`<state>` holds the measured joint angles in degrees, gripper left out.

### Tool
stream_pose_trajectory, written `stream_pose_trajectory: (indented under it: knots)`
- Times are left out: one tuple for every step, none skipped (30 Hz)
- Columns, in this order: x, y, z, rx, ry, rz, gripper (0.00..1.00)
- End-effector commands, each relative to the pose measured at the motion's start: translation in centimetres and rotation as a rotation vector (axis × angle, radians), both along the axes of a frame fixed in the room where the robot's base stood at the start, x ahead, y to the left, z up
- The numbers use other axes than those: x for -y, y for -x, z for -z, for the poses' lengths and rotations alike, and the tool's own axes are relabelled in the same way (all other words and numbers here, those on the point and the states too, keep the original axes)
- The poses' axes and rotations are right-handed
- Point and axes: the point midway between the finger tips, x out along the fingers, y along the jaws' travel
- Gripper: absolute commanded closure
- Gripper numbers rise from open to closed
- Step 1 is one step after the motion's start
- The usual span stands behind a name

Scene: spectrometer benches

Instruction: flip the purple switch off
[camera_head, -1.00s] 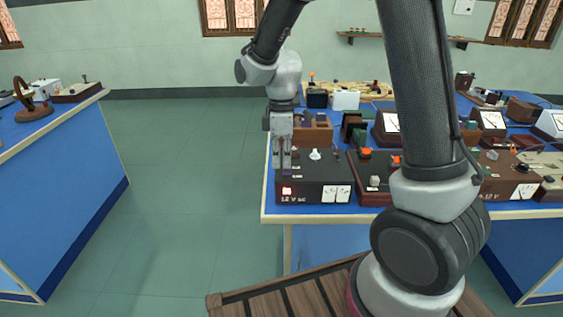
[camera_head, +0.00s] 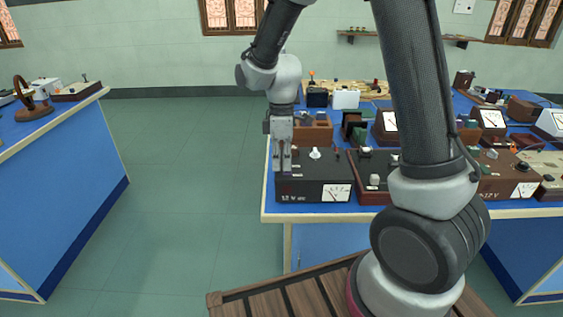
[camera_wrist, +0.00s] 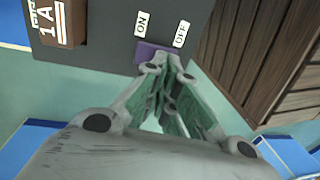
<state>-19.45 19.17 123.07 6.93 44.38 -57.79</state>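The purple switch (camera_wrist: 146,52) sits on the edge of a black box (camera_head: 300,190), between the ON label (camera_wrist: 141,23) and the OFF label (camera_wrist: 181,34) in the wrist view. My gripper (camera_wrist: 169,66) has its fingertips together right at the switch, beside its OFF side, and covers part of it. The fingers look shut, with nothing held between them. Whether the tips touch the switch, and its exact tilt, I cannot tell. In the head view my gripper (camera_head: 282,167) points down at the box's left end. No red light shows on the box front.
The box stands at the front left corner of a blue bench (camera_head: 318,208). A white knob (camera_head: 315,154) rises from its top, and a dark red box (camera_head: 370,190) stands to the right. A brown block (camera_wrist: 66,22) labelled 1 A is near the switch. Floor is clear to the left.

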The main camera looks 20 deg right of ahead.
Motion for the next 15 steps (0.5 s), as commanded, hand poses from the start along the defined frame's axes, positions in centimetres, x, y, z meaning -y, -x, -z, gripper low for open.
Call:
stream_pose_trajectory:
  knots:
    - [0.09,-0.34,-0.01,0.003,0.0,0.0,1.0]
    - [0.14,-0.48,-0.03,0.003,0.0,0.0,1.0]
    - [0.19,-0.66,-0.07,0.002,0.0,0.0,1.0]
    - [0.23,-0.78,-0.09,0.002,0.0,0.0,1.0]
    - [0.28,-0.88,-0.11,0.002,0.0,0.0,1.0]
    - [0.31,-0.99,-0.15,0.002,0.001,0.0,1.0]
    - [0.33,-1.05,-0.17,0.002,0.001,0.0,1.0]
    - [0.34,-1.09,-0.18,0.001,0.0,0.0,1.0]
    - [0.35,-1.12,-0.2,0.002,0.001,0.0,1.0]
    - [0.35,-1.12,-0.2,0.002,0.001,0.0,1.0]
    - [0.35,-1.12,-0.21,0.002,0.001,0.0,1.0]
    - [0.35,-1.12,-0.21,0.002,0.001,0.0,1.0]
    - [0.35,-1.12,-0.21,0.002,0.001,0.0,1.0]
    - [0.35,-1.12,-0.21,0.002,0.001,0.0,1.0]
    - [0.35,-1.11,-0.22,0.002,0.001,0.0,1.0]
